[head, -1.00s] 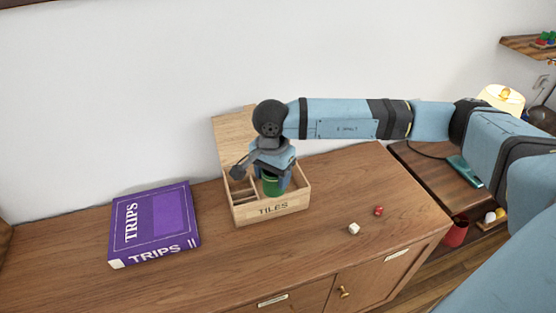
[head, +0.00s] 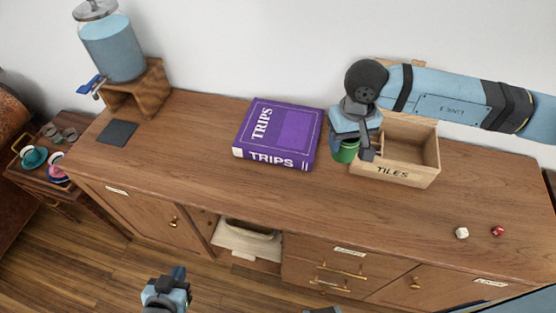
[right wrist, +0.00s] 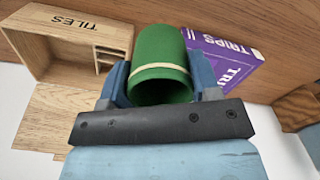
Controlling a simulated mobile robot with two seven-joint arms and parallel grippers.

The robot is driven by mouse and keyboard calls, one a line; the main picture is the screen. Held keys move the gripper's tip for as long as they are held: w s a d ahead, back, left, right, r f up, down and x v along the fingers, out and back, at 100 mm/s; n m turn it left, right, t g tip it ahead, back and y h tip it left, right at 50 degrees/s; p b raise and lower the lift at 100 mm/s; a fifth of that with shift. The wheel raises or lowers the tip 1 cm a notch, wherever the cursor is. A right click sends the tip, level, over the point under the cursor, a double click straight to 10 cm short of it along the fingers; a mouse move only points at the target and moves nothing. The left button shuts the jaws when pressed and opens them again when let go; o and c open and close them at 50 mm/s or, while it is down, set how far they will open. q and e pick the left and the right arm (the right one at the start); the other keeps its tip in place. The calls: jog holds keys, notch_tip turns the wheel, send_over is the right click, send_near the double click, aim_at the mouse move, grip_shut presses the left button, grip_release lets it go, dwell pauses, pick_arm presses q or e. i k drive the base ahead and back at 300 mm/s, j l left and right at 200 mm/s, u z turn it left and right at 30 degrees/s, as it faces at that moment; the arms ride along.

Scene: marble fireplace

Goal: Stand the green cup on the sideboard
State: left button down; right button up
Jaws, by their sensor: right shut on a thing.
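The green cup (head: 346,152) is held in my right gripper (head: 352,146), between the purple book and the left end of the tile box. In the right wrist view the cup (right wrist: 160,58) has a pale band, and the right gripper (right wrist: 160,85) has a blue finger on each side of it. In the head view the gripper hides much of the cup. The wooden sideboard (head: 210,150) runs beneath. I cannot tell the cup's exact height above it. My left gripper (head: 168,288) is low in front of the sideboard; its fingers are unclear.
The open TILES box (head: 393,172) stands right of the cup, the purple TRIPS book (head: 280,135) left. A white die (head: 461,232) and a red die (head: 497,231) lie at the right. A water dispenser (head: 113,48) on a wooden stand is far left. The sideboard top before the book is clear.

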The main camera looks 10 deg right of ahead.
aim_at(302, 200)
jog(key=l+u, duration=0.2)
jog(key=u, duration=1.15)
jog(key=k+l, duration=0.2)
jog(key=k, duration=0.15)
jog(key=k+l, duration=0.25)
jog(key=k, duration=0.15)
